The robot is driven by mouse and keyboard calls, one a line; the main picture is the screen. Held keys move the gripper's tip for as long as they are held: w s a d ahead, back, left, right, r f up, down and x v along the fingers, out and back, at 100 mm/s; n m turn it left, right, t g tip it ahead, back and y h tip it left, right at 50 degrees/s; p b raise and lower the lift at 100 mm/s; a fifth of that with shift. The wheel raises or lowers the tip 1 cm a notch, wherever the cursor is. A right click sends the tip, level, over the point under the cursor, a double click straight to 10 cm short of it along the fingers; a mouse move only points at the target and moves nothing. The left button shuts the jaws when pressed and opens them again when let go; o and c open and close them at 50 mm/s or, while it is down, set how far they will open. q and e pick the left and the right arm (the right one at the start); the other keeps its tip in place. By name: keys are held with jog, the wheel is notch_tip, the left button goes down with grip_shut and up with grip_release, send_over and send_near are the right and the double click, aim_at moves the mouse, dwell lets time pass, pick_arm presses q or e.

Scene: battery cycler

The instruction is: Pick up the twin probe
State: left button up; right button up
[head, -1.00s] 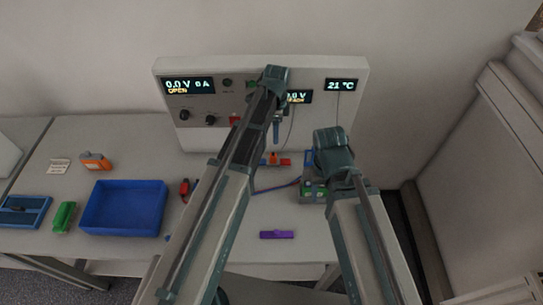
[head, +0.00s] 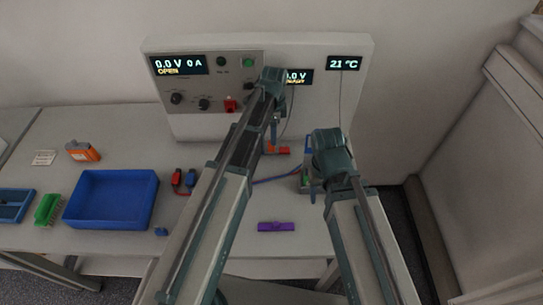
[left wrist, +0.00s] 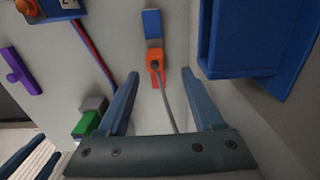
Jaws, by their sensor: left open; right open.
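The twin probe seems to be the small orange piece (left wrist: 154,62) with a grey cable in the left wrist view. The cable runs back from it between my left fingers. In the head view an orange piece (head: 281,150) shows below my left wrist, near the foot of the panel. A blue block (left wrist: 152,25) adjoins the orange piece's far end. My right gripper (head: 309,184) is open beside a small box, mostly hidden by its wrist.
The instrument panel (head: 210,120) stands behind. Red and blue leads (head: 183,180) lie mid-table. A purple piece (head: 276,226) lies in front, with clear table around it.

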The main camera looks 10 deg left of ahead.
aim_at(271, 148)
pick_arm(q)
jog(key=shift+f, duration=0.25)
pick_arm(e)
jog(key=shift+f, duration=0.3)
pick_arm(q)
jog(key=f+b, duration=0.5)
jog(key=shift+s+a, duration=0.25)
jog(key=shift+s, duration=0.15)
pick_arm(e)
notch_tip(271, 148, down, 5)
jog(key=shift+f, duration=0.1)
pick_arm(q)
grip_shut()
